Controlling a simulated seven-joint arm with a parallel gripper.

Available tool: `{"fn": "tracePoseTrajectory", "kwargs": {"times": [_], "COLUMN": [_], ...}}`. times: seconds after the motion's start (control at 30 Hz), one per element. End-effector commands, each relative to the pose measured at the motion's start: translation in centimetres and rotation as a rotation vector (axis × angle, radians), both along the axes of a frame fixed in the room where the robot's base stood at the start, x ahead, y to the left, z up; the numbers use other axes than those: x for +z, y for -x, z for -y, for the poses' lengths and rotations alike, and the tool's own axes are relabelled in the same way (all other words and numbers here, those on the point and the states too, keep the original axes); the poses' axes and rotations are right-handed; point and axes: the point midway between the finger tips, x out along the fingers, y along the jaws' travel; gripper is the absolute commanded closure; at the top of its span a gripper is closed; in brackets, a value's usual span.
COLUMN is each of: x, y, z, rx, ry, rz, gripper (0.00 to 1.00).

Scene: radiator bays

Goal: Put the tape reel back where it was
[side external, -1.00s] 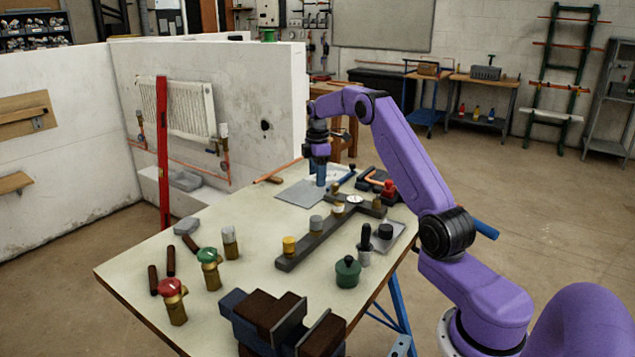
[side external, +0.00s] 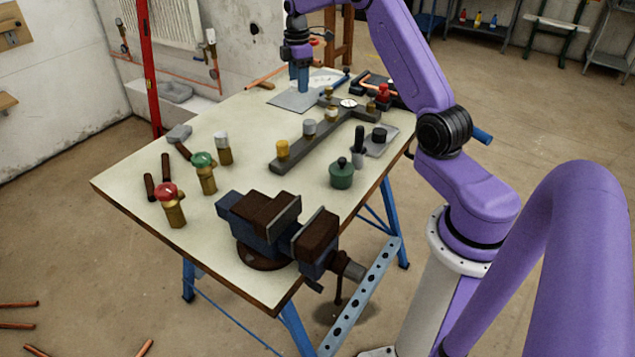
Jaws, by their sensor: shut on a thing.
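My gripper (side external: 303,86) is at the far end of the workbench, pointing straight down over the grey sheet (side external: 285,104). A narrow blue part shows at its lower end. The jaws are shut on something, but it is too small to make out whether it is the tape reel. I cannot tell if its lower end touches the sheet. A dark bar rack (side external: 297,152) lies to the right and nearer, carrying a yellow cylinder (side external: 283,150), a grey cylinder (side external: 309,132) and a white disc (side external: 348,103). No thing is clearly recognisable as the tape reel.
A vise (side external: 265,222) is on the bench's near edge. Red-capped (side external: 168,204) and green-capped (side external: 205,173) brass valves stand at the left. A green pot (side external: 341,173) stands right of the rack. The bench top (side external: 240,125) left of the rack has free room.

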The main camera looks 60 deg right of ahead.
Motion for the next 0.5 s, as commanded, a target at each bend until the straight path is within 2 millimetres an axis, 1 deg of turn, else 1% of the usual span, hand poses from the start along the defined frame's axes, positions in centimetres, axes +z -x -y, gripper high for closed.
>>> {"fn": "tracePoseTrajectory", "kwargs": {"times": [0.03,0.1,0.27,0.37,0.5], "x": [0.4,0.7,1.2,1.5,1.7], "y": [0.3,0.8,2.6,4.2,7.0], "z": [-1.7,-3.9,-8.7,-11.5,-14.9], "rx": [0.028,0.061,0.137,0.185,0.25], "ry": [0.0,0.001,0.0,0.0,0.0], "rz": [0.0,0.001,0.0,0.0,0.0], "gripper": [0.63,0.63,0.63,0.63,0.63]}}
